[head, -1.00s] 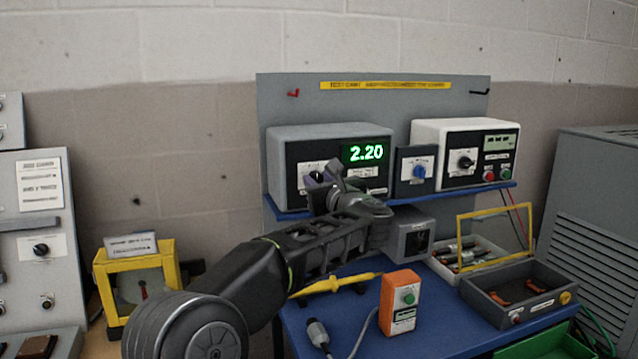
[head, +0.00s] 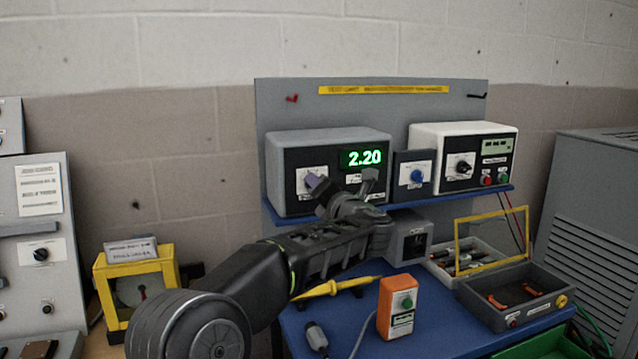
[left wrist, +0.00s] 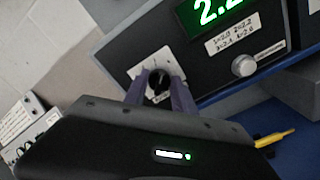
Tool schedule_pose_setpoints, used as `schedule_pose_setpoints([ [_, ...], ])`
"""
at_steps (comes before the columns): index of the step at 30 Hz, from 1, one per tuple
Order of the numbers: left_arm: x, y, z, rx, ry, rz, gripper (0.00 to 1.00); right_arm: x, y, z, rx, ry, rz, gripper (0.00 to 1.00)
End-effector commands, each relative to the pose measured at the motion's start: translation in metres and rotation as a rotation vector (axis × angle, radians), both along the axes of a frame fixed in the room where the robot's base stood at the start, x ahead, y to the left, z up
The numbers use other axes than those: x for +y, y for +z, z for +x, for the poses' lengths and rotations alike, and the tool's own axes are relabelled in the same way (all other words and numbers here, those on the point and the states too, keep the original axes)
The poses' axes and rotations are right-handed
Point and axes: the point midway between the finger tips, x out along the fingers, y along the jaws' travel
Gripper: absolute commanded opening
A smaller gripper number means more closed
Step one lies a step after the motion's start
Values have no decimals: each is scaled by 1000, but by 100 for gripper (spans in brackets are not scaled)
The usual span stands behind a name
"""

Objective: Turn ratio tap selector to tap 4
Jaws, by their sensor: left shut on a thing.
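The ratio meter (head: 380,190) is a grey box with a black front on the blue shelf. Its green display (head: 362,158) reads 2.20. The tap selector is a black knob (left wrist: 158,86) on a white dial plate (head: 306,179). In the left wrist view the purple fingers of my left gripper (left wrist: 156,80) are shut on the knob, one on each side. In the head view my left gripper (head: 318,186) covers the knob. A label (left wrist: 231,35) under the display lists tap numbers with values; its small print is hard to read. My right gripper is not in view.
A small blue-knob box (head: 415,174) and a white instrument (head: 489,150) stand right of the meter. A yellow-framed box (head: 172,268) stands left.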

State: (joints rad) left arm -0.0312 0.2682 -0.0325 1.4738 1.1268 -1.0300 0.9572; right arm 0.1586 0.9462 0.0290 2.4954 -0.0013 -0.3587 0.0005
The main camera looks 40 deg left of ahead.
Motion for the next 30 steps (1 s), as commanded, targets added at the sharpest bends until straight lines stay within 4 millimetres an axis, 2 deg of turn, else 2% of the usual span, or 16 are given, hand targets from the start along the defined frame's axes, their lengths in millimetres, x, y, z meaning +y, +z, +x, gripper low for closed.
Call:
schedule_pose_setpoints([
  [12,-1,0,1,190,-1,133,0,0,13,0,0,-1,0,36],
  [28,-1,-1,1,215,-1,149,0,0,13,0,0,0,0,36],
  [29,-1,-1,1,215,-1,149,34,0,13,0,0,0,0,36],
  [30,-1,-1,1,215,-1,149,37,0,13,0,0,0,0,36],
])
